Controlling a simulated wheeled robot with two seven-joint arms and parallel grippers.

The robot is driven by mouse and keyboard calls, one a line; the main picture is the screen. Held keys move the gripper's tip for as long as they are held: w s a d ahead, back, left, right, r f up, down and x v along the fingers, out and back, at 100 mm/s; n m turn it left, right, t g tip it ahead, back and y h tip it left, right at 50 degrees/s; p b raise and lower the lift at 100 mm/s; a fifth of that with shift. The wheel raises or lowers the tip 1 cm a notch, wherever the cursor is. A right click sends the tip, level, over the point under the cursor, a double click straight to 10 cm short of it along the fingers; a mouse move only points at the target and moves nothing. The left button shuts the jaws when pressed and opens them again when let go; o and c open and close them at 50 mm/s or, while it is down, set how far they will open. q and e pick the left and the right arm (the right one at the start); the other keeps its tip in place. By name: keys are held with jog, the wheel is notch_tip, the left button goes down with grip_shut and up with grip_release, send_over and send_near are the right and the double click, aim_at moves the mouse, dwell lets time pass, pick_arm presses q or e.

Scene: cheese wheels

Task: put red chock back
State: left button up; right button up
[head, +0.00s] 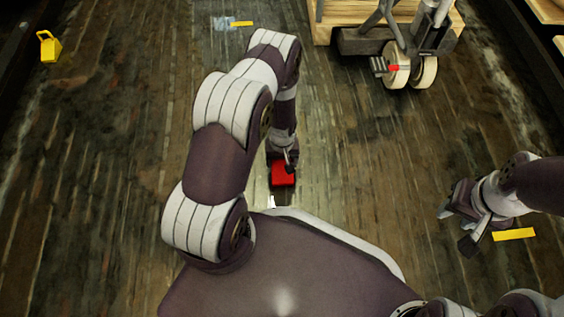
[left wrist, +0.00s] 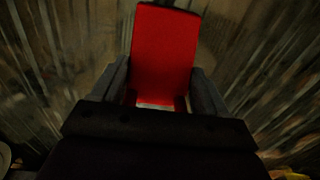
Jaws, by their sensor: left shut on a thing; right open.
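The red chock (head: 283,174) is in the head view, in front of my base and below the end of my left arm. My left gripper (head: 288,160) is shut on it. In the left wrist view the red chock (left wrist: 165,50) fills the space between the two dark fingers of my left gripper (left wrist: 160,95). I cannot tell whether the chock touches the floor. My right gripper (head: 460,225) is open and empty at the right of the head view, over the floor.
A wooden cart (head: 340,12) with pale wheels (head: 396,65) stands at the top right. A yellow chock-like object (head: 50,46) lies at the far left. Yellow floor strips lie near the right gripper (head: 514,235) and at the top (head: 242,23). The floor between is mostly clear.

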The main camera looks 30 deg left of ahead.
pick_arm(q)
jog(key=o, duration=1.4)
notch_tip(320, 180, up, 12)
jog(key=p, duration=0.9)
notch_tip(320, 180, up, 11)
jog(key=m, duration=0.2)
send_over(282, 163)
jog(key=w+d, duration=0.2)
notch_tip(282, 163, up, 8)
jog(key=s+d+m, duration=0.1)
jog(key=s, duration=0.1)
jog(key=s+d+r+m+t, duration=0.1)
jog(key=s+d+r+m, duration=0.25)
jog(key=s+r, duration=0.7)
jog(key=r+p, duration=1.6)
jog(key=r, duration=0.1)
jog(key=r+p, duration=1.6)
jog(key=p, duration=0.1)
jog(key=r+p, duration=1.7)
jog(key=shift+w+a+r, duration=0.35)
